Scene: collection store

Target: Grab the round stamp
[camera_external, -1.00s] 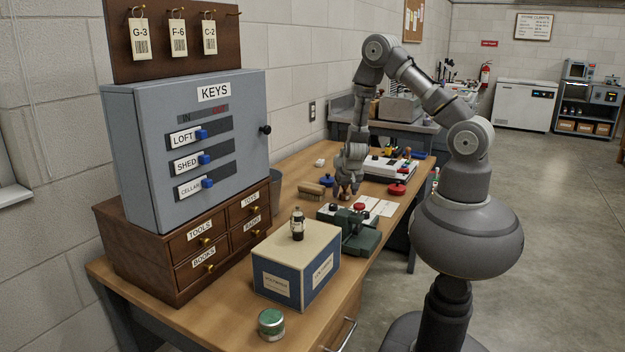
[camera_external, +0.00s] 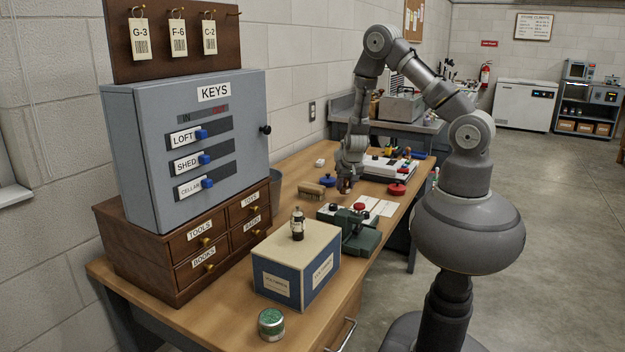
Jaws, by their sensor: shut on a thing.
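My gripper (camera_external: 345,187) points down over the middle of the desk (camera_external: 310,166), behind the green device. Its jaws are shut on a small brown thing (camera_external: 345,191), which looks like the round stamp's handle. The fingers hide most of it, and its lower end is too small to make out. I cannot tell whether it touches the desk or hangs just above it.
A brown brush (camera_external: 311,190) and a blue round thing (camera_external: 327,181) lie left of my gripper. A red round thing (camera_external: 397,189) lies to its right. A green device (camera_external: 362,238) and a blue-and-cream box (camera_external: 297,262) stand nearer the camera. A key cabinet (camera_external: 190,150) stands at left.

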